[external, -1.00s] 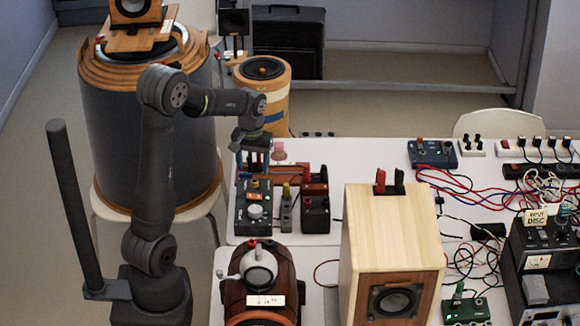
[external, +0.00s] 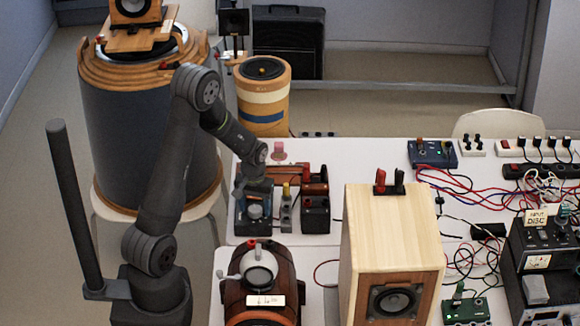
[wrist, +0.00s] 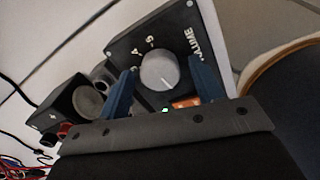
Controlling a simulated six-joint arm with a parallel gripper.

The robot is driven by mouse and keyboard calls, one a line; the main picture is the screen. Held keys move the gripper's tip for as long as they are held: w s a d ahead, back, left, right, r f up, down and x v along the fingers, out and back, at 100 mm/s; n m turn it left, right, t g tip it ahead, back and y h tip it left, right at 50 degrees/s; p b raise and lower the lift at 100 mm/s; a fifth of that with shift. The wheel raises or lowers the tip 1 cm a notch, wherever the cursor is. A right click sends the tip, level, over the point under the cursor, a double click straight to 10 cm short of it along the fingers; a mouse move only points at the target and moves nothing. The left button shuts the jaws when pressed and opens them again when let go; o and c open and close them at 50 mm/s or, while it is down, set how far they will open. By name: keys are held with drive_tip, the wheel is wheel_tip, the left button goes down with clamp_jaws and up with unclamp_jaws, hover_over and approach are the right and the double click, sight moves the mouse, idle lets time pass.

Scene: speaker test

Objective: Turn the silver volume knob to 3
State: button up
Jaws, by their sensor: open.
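The silver volume knob (wrist: 157,70) sits on a black box (wrist: 128,44) lettered "VOLUME" in the wrist view. A few scale marks show beside it; most are hard to read. A thin pale pointer line is faintly visible on the knob's face. In the external view the knob (external: 255,211) shows on the box's top, partly behind my gripper (external: 252,198). My gripper points down over the box. Its two blue fingers are apart, one on each side of the knob, with nothing clearly gripped. Whether they touch the knob I cannot tell.
Terminal posts and a black block (external: 315,215) stand right of the box. A brown rounded speaker (external: 283,285) is in front, and a wooden speaker cabinet (external: 400,235) stands to the right. Cables and other devices fill the right side. Some white table (external: 370,160) is bare behind the cabinet.

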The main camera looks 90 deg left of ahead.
drive_tip(key=c, duration=1)
drive_tip(key=shift+o, duration=0.2)
